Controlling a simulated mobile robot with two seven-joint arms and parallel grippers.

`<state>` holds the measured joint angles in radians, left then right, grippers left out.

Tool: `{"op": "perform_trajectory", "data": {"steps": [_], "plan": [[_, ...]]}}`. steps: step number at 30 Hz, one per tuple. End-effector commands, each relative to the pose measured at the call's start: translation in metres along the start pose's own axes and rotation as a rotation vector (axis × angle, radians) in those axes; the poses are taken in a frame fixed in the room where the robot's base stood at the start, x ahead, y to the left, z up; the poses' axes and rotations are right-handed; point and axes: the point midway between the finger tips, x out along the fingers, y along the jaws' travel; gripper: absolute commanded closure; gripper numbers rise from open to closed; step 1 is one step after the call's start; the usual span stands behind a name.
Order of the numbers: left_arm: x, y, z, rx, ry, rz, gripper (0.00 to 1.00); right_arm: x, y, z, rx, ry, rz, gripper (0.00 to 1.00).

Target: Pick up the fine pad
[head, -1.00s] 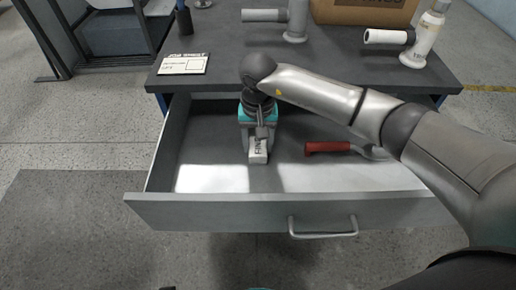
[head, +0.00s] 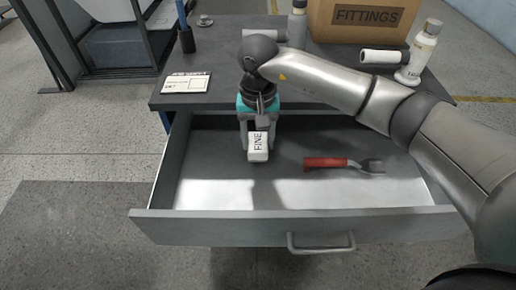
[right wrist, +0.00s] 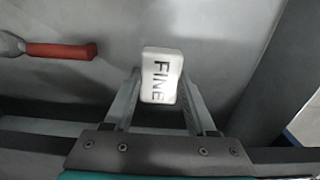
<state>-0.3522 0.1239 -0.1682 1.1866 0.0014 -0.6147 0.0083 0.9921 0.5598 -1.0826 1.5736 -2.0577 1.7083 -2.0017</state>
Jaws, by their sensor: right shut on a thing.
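The fine pad (head: 258,145) is a small white block with the word FINE on its top. My right gripper (head: 257,138) is shut on it, with the pad between its two fingers, over the open drawer. In the right wrist view the pad (right wrist: 161,76) sits between the fingertips of the right gripper (right wrist: 160,98), with its lettered face toward the camera. I cannot tell how far the pad is above the drawer floor. My left gripper is not in view.
The open grey drawer (head: 300,225) also holds a red-handled tool (head: 326,164), right of the pad.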

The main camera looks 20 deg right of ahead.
Motion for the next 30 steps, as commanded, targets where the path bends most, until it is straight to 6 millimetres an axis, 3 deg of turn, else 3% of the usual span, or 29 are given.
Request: {"op": "perform_trajectory", "data": {"steps": [1,6,15,21,30], "plan": [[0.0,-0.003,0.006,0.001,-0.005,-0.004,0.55,-0.017,0.0,-0.001,-0.001,0.005,0.0,1.0],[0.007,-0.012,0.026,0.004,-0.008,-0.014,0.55,-0.058,0.0,-0.001,-0.001,0.005,-0.001,1.0],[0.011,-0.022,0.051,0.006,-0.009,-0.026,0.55,-0.108,0.0,0.0,0.0,0.001,0.0,1.0],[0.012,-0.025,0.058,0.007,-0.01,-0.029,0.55,-0.121,0.0,0.0,0.0,0.0,0.0,1.0],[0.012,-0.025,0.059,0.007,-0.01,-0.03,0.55,-0.122,0.0,0.0,0.0,0.0,0.0,1.0]]}}
